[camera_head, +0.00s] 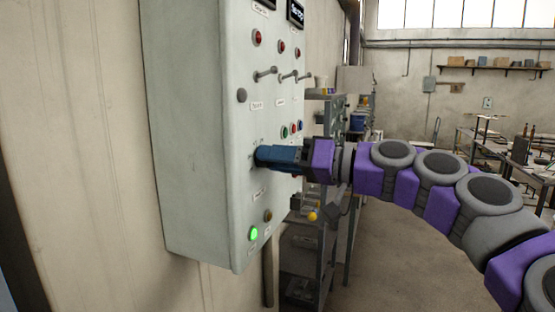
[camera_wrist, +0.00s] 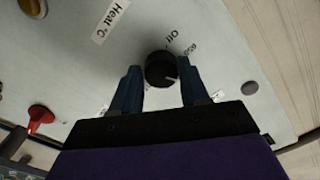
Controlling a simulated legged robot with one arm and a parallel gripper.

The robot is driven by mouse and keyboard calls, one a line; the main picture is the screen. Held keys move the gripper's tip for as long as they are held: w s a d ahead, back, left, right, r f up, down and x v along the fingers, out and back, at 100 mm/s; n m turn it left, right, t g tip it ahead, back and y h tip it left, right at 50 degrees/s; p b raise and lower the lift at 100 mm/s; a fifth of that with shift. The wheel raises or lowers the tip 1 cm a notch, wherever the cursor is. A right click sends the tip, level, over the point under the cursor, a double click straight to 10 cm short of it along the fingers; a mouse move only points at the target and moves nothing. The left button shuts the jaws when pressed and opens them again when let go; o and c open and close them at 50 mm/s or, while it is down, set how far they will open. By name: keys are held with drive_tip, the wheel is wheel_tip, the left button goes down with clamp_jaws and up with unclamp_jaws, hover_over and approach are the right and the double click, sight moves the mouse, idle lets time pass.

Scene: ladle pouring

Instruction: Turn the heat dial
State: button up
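In the wrist view, a round black dial (camera_wrist: 160,70) sits on the pale panel, with "Off" and a number printed beside it and a "Heat °C" label (camera_wrist: 112,20) to its upper left. My gripper (camera_wrist: 158,64) has its two blue fingers spread on either side of the dial, with a small gap at the left; I cannot tell whether the right finger touches it. In the head view, my gripper (camera_head: 260,155) reaches the front of the pale green control cabinet (camera_head: 195,130), and its fingers hide the dial.
A lit green light (camera_head: 253,233) is low on the panel. Levers (camera_head: 266,73) and a grey knob (camera_head: 241,95) stick out above my gripper. In the wrist view, a red knob (camera_wrist: 40,116) is at the left. Shelving stands behind the cabinet.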

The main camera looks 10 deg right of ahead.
drive_tip(key=o, duration=0.3)
drive_tip(key=shift+w+d, duration=0.1)
drive_tip(key=shift+o, duration=0.4)
drive_tip(key=shift+d, duration=0.15)
drive_tip(key=p+v, duration=0.2)
drive_tip(key=v, duration=1.5)
drive_tip(key=shift+p, duration=0.4)
drive_tip(key=shift+d, duration=0.1)
